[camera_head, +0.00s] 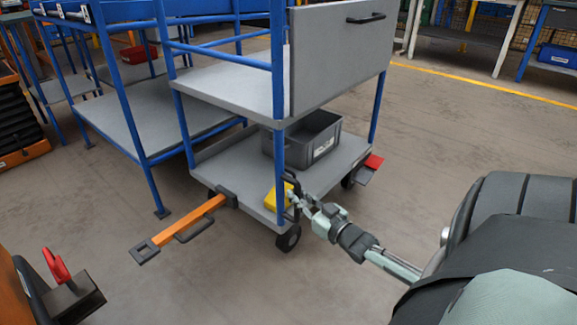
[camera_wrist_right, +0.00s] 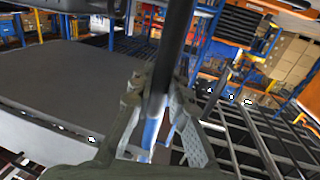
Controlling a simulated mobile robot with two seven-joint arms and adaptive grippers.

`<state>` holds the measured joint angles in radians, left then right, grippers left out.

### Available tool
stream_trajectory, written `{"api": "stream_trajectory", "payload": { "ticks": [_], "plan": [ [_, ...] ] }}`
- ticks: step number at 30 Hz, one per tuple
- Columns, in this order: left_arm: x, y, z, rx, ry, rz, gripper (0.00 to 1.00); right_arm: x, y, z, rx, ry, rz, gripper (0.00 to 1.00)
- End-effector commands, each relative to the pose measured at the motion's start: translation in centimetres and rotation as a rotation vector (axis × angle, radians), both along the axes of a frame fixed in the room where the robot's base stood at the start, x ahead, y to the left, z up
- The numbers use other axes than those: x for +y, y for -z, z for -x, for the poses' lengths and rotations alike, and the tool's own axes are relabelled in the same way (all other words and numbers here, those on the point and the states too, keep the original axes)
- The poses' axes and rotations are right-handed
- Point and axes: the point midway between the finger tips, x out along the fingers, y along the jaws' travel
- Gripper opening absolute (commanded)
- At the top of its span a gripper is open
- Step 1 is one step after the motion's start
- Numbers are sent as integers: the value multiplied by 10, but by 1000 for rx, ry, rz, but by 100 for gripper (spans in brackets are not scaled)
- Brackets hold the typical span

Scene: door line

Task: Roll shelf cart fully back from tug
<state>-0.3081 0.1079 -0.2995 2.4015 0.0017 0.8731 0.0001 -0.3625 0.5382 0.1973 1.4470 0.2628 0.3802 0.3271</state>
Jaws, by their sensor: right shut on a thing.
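The shelf cart has a blue frame, a grey upper shelf (camera_head: 228,88) and a grey lower deck (camera_head: 230,172). Its orange drawbar (camera_head: 190,222) sticks out toward the lower left and ends in a dark coupling. The tug's dark hitch (camera_head: 75,298) with a red lever (camera_head: 56,266) shows at the lower left. Bare floor lies between coupling and hitch. My right gripper (camera_head: 298,200) is shut on the cart's dark upright handle (camera_head: 291,184) by the near blue post. In the right wrist view the dark bar (camera_wrist_right: 177,45) runs between its fingers (camera_wrist_right: 155,108). My left gripper is out of view.
A grey bin (camera_head: 307,142) sits on the lower deck. A red pedal (camera_head: 373,162) shows at the deck's right end. A blue-framed rack (camera_head: 140,105) stands close on the cart's left. Open floor lies to the right, up to a yellow line (camera_head: 480,82).

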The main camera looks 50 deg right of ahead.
Motion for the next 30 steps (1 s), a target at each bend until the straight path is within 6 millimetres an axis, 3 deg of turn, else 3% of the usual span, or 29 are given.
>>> {"api": "stream_trajectory", "payload": {
  "ticks": [14,15,20,30],
  "plan": [
    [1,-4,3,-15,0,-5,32,-9,0,0,0,4,-1,0],
    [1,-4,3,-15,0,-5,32,-9,0,0,0,5,-1,17],
    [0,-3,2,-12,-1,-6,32,-8,0,0,0,3,0,37],
    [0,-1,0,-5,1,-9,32,-5,1,2,1,-1,-1,38]
  ]
}}
